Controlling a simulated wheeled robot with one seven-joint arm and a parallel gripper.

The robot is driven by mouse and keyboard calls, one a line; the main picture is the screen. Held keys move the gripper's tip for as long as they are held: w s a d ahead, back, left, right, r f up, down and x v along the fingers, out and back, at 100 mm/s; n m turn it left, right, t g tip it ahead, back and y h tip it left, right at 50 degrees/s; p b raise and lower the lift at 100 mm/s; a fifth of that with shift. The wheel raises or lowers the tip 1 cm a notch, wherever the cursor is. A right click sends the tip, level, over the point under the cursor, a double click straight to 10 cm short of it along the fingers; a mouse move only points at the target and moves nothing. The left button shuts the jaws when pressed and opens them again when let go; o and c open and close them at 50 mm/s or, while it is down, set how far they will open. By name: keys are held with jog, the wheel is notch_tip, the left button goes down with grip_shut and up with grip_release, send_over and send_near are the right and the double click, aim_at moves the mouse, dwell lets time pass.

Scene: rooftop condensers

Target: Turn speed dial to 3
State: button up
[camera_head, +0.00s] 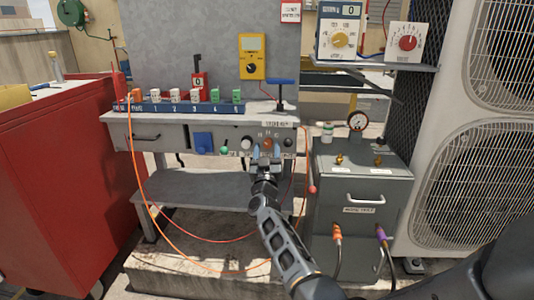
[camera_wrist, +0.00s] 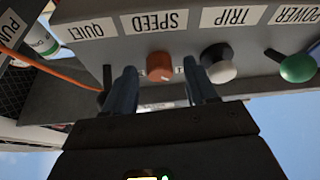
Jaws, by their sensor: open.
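The speed dial is an orange knob (camera_wrist: 160,66) on the grey front panel, by the label SPEED, which appears upside down in the wrist view. My gripper (camera_wrist: 160,82) is open, with one finger on each side of the knob and visible gaps between. I cannot tell how far the fingertips reach along the knob. In the head view my gripper (camera_head: 266,157) is at the bench's front panel, partly covering the orange dial (camera_head: 267,143). The dial's pointer and the number it points at are not readable.
A white trip knob (camera_wrist: 219,62) sits close beside one finger, and a green power knob (camera_wrist: 298,67) lies beyond it. A black quiet control (camera_wrist: 105,97) is near the other finger. A grey cabinet (camera_head: 365,165) and red cabinet (camera_head: 65,180) flank the bench. Orange hoses hang in front.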

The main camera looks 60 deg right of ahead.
jog(key=shift+d, duration=0.1)
jog(key=c, duration=1.1)
jog(key=shift+o, duration=0.2)
